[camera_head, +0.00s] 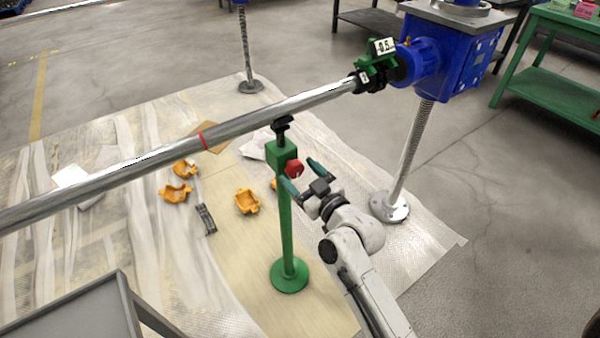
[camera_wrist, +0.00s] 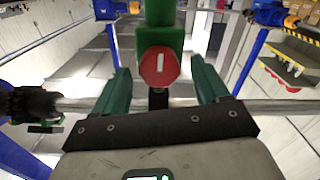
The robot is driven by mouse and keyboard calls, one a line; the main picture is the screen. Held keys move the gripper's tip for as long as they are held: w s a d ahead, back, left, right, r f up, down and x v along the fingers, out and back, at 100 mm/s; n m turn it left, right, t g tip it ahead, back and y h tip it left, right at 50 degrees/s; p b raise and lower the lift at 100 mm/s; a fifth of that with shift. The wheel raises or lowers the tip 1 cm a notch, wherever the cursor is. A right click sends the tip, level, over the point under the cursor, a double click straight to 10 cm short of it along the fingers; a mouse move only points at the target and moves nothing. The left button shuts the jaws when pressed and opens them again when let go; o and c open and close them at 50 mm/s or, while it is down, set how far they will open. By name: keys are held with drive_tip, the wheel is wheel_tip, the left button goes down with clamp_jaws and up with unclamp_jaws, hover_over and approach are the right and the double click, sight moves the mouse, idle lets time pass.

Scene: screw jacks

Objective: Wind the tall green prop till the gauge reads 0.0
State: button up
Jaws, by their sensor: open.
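The tall green prop (camera_head: 286,225) stands upright on a round green foot under the long steel shaft (camera_head: 205,140). Its black head (camera_head: 281,126) is just below the shaft; I cannot tell whether they touch. A red knob (camera_head: 294,169) is on the side of its green block. In the wrist view the octagonal red knob (camera_wrist: 159,67) faces me with a white vertical mark. My gripper (camera_head: 303,178) is open, its teal fingers at the knob's two sides in the wrist view, with gaps. The gauge (camera_head: 385,46) on the green clamp appears to read -0.5.
A blue gearbox (camera_head: 448,55) on a threaded jack post (camera_head: 412,150) holds the shaft's right end. Orange castings (camera_head: 246,201) and a dark part (camera_head: 206,219) lie on the floor sheet. A grey table (camera_head: 75,315) is at the lower left. A green bench (camera_head: 550,80) is at right.

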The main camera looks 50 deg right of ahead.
drive_tip(key=shift+w+d, duration=0.1)
drive_tip(key=shift+w, duration=0.2)
drive_tip(key=shift+c, duration=0.3)
drive_tip(key=c, duration=1)
drive_tip(key=shift+m, duration=0.6)
drive_tip(key=o, duration=1.1)
drive_tip(key=shift+c, duration=0.2)
drive_tip(key=shift+s, duration=0.1)
drive_tip(key=v, duration=1)
drive_tip(key=shift+s, duration=0.3)
